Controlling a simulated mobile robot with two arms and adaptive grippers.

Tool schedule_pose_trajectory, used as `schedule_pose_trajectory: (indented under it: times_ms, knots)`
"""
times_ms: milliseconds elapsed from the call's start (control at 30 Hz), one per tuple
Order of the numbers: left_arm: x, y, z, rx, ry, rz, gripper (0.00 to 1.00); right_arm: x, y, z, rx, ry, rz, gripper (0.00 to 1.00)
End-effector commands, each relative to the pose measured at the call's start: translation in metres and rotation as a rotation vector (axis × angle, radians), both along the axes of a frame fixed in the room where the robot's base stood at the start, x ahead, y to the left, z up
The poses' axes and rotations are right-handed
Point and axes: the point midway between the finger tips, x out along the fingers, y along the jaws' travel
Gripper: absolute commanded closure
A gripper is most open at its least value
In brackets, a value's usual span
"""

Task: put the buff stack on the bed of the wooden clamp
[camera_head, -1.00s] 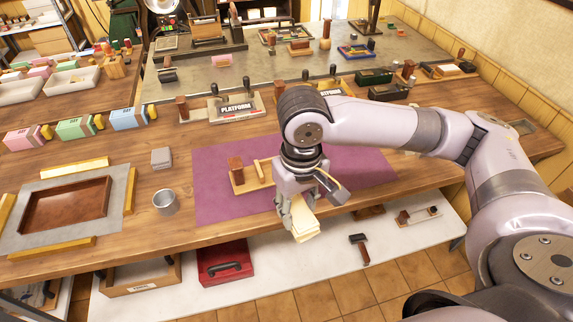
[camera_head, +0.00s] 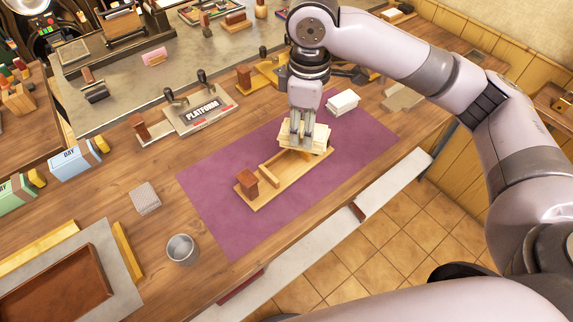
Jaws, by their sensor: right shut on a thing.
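The wooden clamp (camera_head: 287,180) lies on the purple mat, a pale wooden board with a brown block at its near left end and a crossbar beside it. My right gripper (camera_head: 303,142) points down over the far right end of the clamp. It is shut on the buff stack (camera_head: 318,137), a cream pile of sheets, which is level and hides part of the bed. I cannot tell whether the stack touches the bed or is just above it. My left gripper is not in view.
The purple mat (camera_head: 230,220) has free room around the clamp. A white stack (camera_head: 342,101) stands behind the held one. A metal cup (camera_head: 182,249) and a grey block (camera_head: 145,198) stand left of the mat. The platform stamp tool (camera_head: 200,118) is behind it.

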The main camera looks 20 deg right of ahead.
Motion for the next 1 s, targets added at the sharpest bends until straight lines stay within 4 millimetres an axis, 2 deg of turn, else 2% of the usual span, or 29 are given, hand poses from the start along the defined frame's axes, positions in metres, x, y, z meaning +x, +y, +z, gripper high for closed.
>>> schedule_pose_trajectory:
  times_ms: [100, 233, 400, 533, 667, 1000]
  knots:
    - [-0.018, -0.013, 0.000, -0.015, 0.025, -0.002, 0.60, 0.021, 0.008, 0.017, -0.002, 0.002, 0.279, 0.98]
    - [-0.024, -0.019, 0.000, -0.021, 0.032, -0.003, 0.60, 0.036, 0.015, 0.032, -0.003, 0.010, 0.556, 0.98]
    - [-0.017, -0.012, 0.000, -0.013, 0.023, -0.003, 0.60, 0.049, 0.020, 0.045, -0.002, 0.020, 0.801, 0.98]
    - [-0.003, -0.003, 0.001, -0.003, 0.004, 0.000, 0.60, 0.052, 0.022, 0.046, 0.000, 0.026, 0.890, 0.98]
    - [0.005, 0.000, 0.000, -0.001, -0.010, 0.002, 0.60, 0.052, 0.022, 0.028, 0.002, 0.030, 0.913, 0.98]
    - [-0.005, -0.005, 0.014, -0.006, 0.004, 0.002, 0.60, 0.051, 0.021, -0.059, 0.000, 0.031, 0.909, 0.98]
